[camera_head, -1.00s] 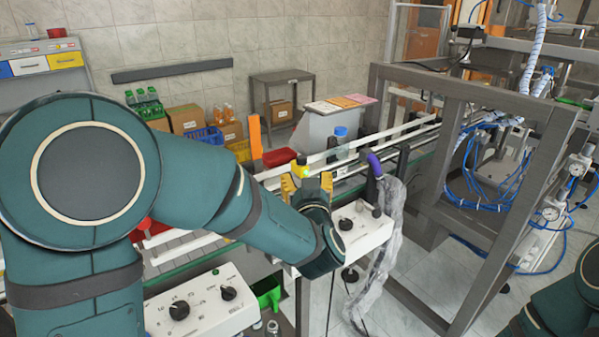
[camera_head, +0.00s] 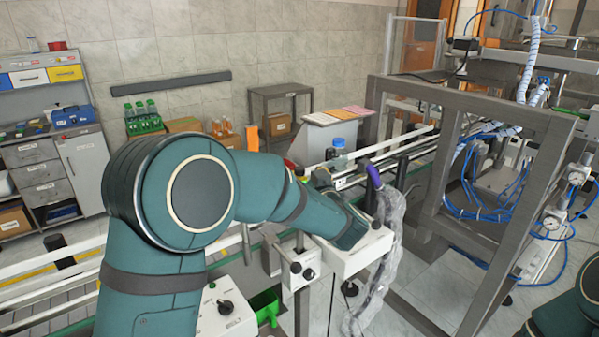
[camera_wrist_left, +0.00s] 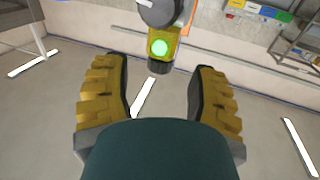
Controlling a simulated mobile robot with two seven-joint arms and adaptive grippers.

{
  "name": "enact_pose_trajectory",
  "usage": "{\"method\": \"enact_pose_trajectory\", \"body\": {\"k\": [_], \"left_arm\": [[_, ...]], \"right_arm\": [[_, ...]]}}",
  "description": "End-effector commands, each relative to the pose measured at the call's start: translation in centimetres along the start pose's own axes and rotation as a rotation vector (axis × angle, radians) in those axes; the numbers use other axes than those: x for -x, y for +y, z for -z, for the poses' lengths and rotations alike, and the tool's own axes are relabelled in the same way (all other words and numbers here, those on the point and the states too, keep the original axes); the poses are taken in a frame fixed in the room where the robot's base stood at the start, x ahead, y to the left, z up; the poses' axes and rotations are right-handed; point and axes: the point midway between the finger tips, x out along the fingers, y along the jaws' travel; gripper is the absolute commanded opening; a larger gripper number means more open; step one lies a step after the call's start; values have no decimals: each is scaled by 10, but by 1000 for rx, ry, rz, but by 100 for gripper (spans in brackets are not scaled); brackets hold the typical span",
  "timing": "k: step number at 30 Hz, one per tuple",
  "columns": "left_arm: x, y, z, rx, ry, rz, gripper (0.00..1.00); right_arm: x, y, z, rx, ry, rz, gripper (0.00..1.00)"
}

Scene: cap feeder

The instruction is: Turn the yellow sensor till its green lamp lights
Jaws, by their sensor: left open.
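The yellow sensor (camera_wrist_left: 164,32) hangs at the top of the left wrist view. Its round green lamp (camera_wrist_left: 160,47) glows bright green and faces my wrist camera. A grey round knob sits just above it. My left gripper (camera_wrist_left: 160,75) is open, with one yellow-padded finger on each side below the sensor; nothing is held between them. In the head view my own left arm hides most of the gripper. My right gripper is out of view; only a piece of my right arm shows at the lower right.
A conveyor (camera_head: 390,150) runs behind my left arm, with a blue-capped bottle (camera_head: 338,145) beside it. A white control box (camera_head: 348,255) and a wrapped hose (camera_head: 385,250) stand close to my wrist. A grey machine frame (camera_head: 470,95) fills the right.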

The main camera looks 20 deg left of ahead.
Motion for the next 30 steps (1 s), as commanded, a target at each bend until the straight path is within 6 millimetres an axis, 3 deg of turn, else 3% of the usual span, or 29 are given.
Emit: {"method": "enact_pose_trajectory", "body": {"k": [7, 19, 20, 24, 25, 30], "left_arm": [[-31, 0, 0, -1, 0, 0, 59], [-37, 0, 0, -1, 0, 0, 59], [-37, 0, 0, -1, 0, 0, 54], [-37, 0, 0, 0, 0, 0, 5], [-37, 0, 0, 0, 0, -1, 0], [-36, 0, 0, 0, 0, -1, 0]], "right_arm": [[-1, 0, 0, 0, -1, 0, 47], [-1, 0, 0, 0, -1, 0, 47], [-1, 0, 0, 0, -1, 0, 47], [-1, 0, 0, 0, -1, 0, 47], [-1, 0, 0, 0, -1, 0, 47], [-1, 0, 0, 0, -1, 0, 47]]}}
